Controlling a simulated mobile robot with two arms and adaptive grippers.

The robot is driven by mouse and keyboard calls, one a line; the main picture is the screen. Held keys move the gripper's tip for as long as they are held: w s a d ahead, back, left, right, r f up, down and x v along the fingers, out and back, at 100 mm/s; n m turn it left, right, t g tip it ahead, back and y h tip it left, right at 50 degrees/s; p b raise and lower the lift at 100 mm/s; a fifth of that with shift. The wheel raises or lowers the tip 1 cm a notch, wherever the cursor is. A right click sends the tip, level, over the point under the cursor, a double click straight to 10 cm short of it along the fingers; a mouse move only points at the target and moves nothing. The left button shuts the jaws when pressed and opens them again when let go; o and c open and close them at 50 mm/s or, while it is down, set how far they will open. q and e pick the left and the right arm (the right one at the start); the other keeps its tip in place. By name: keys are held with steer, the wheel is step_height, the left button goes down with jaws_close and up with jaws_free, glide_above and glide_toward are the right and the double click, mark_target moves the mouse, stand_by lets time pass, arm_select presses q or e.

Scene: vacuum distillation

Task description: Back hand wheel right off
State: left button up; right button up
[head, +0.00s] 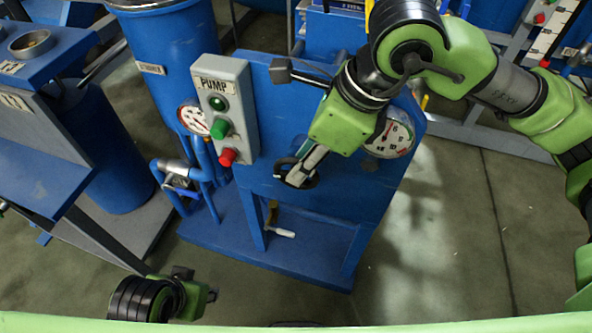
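The black hand wheel (282,164) is on the front of the blue pump panel (262,130), below and right of the pump box. My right gripper (300,174) comes down from the upper right, and its grey fingers are at the wheel. The fingers overlap the wheel's middle and hide part of it. I cannot tell whether they grip the rim or only rest within it. My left gripper (205,294) is low at the bottom left, away from the panel, and its fingers are too unclear to read.
The pump box (226,105) has green and red buttons. A gauge (393,137) is right of the wheel, partly behind my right arm; another gauge (193,119) is at left. A small valve lever (281,232) sits below. Floor at right is clear.

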mark_target(295, 187)
steer(key=shift+x, duration=1.8)
jaws_close()
steer(key=shift+r, duration=0.1)
steer(key=shift+h, duration=0.3)
